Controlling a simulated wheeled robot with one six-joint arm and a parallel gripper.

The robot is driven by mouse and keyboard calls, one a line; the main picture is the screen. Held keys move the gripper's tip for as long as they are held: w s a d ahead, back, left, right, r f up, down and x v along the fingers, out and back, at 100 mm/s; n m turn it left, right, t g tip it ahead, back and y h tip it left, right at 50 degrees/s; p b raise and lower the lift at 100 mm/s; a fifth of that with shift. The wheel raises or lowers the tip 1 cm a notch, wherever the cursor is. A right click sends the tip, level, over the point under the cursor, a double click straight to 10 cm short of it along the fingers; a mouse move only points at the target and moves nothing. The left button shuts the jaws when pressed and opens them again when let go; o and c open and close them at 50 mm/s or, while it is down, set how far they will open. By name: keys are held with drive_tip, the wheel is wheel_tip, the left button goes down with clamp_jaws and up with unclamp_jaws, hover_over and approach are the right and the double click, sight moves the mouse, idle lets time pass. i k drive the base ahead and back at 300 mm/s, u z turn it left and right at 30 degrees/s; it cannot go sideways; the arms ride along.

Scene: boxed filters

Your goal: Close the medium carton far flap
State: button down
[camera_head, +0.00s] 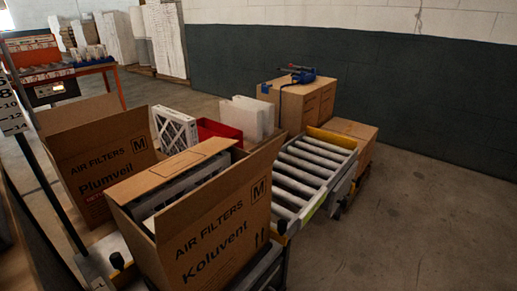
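A brown carton marked "AIR FILTERS Koluvent M" (205,255) stands in the front middle at the end of a roller conveyor. A white-framed filter (185,187) shows inside it. Its far flap (165,172) lies roughly level over the far part of the opening. Its right flap (232,205) stands up, tilted outward. My gripper is not in view.
The roller conveyor (305,175) runs back to the right. Behind the cartons are a pleated filter (174,130), a red bin (218,131) and white panels (247,118). Closed cartons (302,103) with a blue tool (297,75) stand farther back. The floor at right is clear.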

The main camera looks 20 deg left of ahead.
sight(126, 192)
drive_tip(key=z, duration=0.85)
drive_tip(key=i, duration=0.5)
drive_tip(key=u, duration=2.9)
